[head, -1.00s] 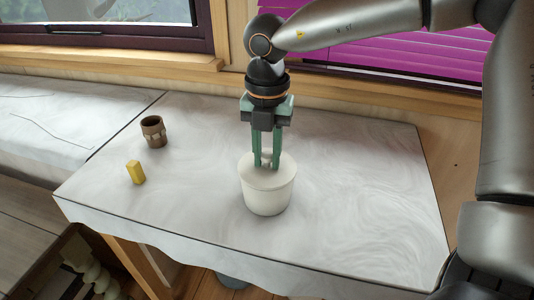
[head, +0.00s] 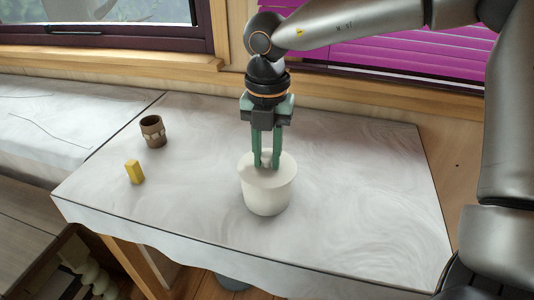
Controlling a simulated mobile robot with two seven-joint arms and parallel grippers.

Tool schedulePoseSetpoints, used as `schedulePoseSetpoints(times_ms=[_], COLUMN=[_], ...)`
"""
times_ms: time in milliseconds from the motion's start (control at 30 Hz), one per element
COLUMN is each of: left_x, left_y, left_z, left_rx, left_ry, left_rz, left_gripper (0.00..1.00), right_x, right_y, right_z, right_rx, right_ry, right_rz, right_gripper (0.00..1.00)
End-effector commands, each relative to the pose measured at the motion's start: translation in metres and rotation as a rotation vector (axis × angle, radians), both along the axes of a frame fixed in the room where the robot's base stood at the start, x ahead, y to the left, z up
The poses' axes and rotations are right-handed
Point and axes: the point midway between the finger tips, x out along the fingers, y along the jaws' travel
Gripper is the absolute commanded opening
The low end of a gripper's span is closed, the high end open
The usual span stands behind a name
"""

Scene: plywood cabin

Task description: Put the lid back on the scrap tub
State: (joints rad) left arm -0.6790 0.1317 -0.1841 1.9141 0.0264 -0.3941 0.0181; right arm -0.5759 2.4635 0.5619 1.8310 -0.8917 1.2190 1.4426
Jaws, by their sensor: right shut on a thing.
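The white scrap tub (head: 267,200) stands upright on the marble-patterned table. Its pale lid (head: 267,176) lies level over the tub's mouth, and I see no clear gap between the two. My right gripper (head: 266,165) points straight down from above, its green fingers shut on the small knob in the middle of the lid. The fingers partly hide the knob. My left gripper is not in view.
A brown cup-like pot (head: 152,131) and a small yellow block (head: 134,172) stand on the left of the table (head: 360,190). The table's right side is clear. A window with purple blinds (head: 400,45) is behind.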

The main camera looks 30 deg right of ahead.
Motion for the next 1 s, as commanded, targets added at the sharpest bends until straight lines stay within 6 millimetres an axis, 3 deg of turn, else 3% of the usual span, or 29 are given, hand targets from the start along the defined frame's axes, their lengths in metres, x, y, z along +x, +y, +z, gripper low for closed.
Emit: schedulePoseSetpoints(times_ms=[1000], left_x=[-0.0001], left_y=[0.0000], left_z=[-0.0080], left_rx=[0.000], left_ry=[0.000], left_rz=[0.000], left_gripper=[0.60], right_x=[-0.0001], right_y=[0.0000], right_z=[-0.0016], right_rx=[0.000], right_ry=[0.000], right_rz=[0.000], right_gripper=[0.00])
